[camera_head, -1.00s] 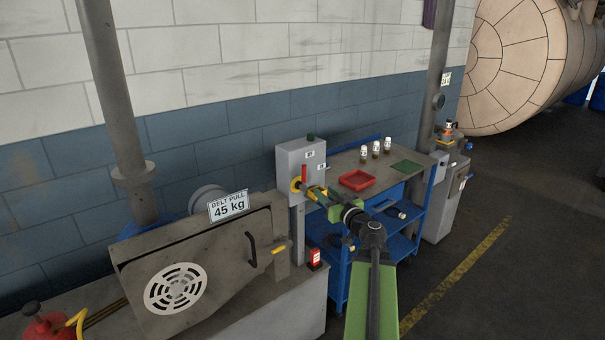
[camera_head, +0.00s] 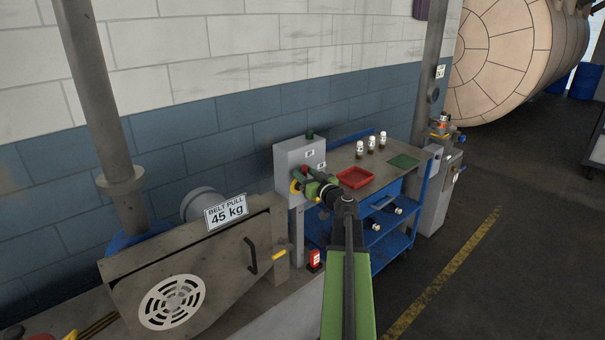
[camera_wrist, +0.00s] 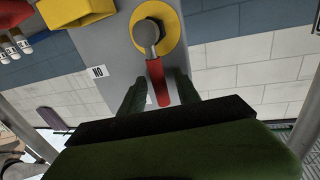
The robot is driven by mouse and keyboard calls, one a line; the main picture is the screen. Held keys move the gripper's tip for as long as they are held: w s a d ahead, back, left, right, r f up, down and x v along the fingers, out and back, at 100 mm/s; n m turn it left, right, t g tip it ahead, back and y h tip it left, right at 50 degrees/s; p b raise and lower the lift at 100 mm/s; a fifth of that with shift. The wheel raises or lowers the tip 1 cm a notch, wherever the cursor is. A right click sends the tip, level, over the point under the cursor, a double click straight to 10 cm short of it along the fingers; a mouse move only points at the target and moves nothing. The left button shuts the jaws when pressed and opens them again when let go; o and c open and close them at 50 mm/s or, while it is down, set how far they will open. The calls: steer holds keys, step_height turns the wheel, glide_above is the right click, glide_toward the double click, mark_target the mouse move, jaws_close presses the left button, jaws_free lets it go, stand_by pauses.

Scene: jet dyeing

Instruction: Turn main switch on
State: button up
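The main switch is a red lever (camera_wrist: 158,82) with a grey hub on a round yellow plate (camera_wrist: 172,22), mounted on a grey box (camera_head: 287,160). In the wrist view, which looks upside down, the lever stands between the two fingers of my gripper (camera_wrist: 159,88). The fingers are apart, with a narrow gap seeming to show on each side of the lever; contact is not clear. A label (camera_wrist: 97,72) reading ON upside down is beside the lever. In the head view my gripper (camera_head: 308,178) is at the box front and hides most of the switch.
A blue trolley (camera_head: 392,245) with a red tray (camera_head: 354,177), a green mat (camera_head: 404,161) and several small bottles stands right of the box. A belt guard (camera_head: 215,265) with a "BELT PULL 45 kg" sign (camera_head: 226,211) is at left. Open floor lies at right.

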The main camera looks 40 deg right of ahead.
steer(key=shift+w, duration=0.1)
jaws_close()
steer(key=shift+f, duration=0.1)
stand_by(1.1)
